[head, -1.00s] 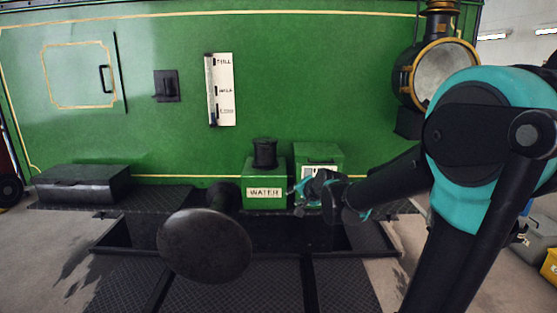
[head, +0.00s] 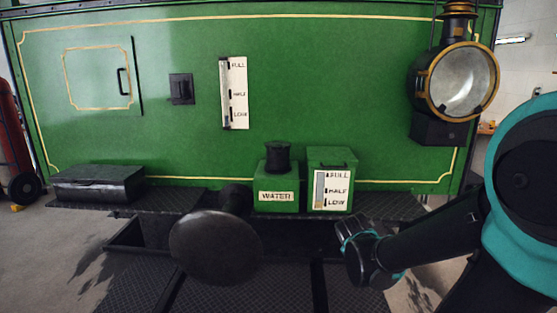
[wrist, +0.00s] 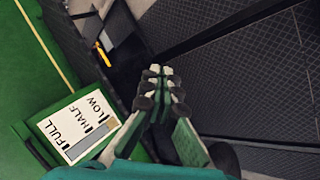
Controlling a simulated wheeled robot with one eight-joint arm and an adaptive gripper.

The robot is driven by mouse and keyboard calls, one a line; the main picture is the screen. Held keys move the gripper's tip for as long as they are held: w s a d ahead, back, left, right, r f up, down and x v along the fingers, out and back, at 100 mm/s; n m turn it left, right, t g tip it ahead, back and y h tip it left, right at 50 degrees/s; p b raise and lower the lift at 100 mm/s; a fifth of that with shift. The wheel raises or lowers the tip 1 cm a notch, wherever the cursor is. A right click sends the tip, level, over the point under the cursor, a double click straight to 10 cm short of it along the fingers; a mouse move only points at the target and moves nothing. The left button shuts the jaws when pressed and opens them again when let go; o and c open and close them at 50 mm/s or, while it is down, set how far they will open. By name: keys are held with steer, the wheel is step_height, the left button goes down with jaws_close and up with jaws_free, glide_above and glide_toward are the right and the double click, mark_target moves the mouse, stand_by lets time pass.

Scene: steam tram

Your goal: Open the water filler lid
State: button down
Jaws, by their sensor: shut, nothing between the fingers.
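A green box labelled WATER (head: 277,190) stands on the ledge below the green tram side. The black round water filler with its lid (head: 277,157) sits upright on top of this box, and the lid looks shut. My gripper (wrist: 165,75) is shut and empty in the wrist view, its fingertips close together. In the head view, my arm's end is to the right of and below the WATER box, apart from it; the fingers are hard to make out there. The water filler does not clearly show in the wrist view.
Beside the WATER box is a green box with a FULL/HALF/LOW gauge (head: 332,189), near my gripper at lower left in the wrist view (wrist: 75,125). A round black buffer (head: 215,247) juts out at the front. A lamp (head: 459,83) hangs at the right, and a black box (head: 98,184) lies left.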

steer(key=w+a+r+n+t+h, duration=0.1)
steer(key=w+a+r+n+t, duration=0.15)
steer(key=w+n, duration=0.2)
steer(key=w+a+r+n+t, duration=0.1)
steer(key=w+a+r+n, duration=0.1)
steer(key=w+r+n, duration=0.3)
steer(key=w+a+r+n+t+y, duration=0.1)
steer(key=w+a+r+n+t, duration=0.15)
steer(key=w+a+n, duration=0.45)
steer(key=w+a+r+n+t+y, duration=0.25)
steer(key=a+n, duration=0.25)
steer(key=a, duration=0.4)
steer(key=w+a+r+n+t+y, duration=0.1)
steer(key=w+a+r+n+t, duration=0.1)
steer(key=w+a+r+n, duration=0.35)
steer(key=w+a+r, duration=0.2)
steer(key=w, duration=0.7)
steer(key=shift+w, duration=0.15)
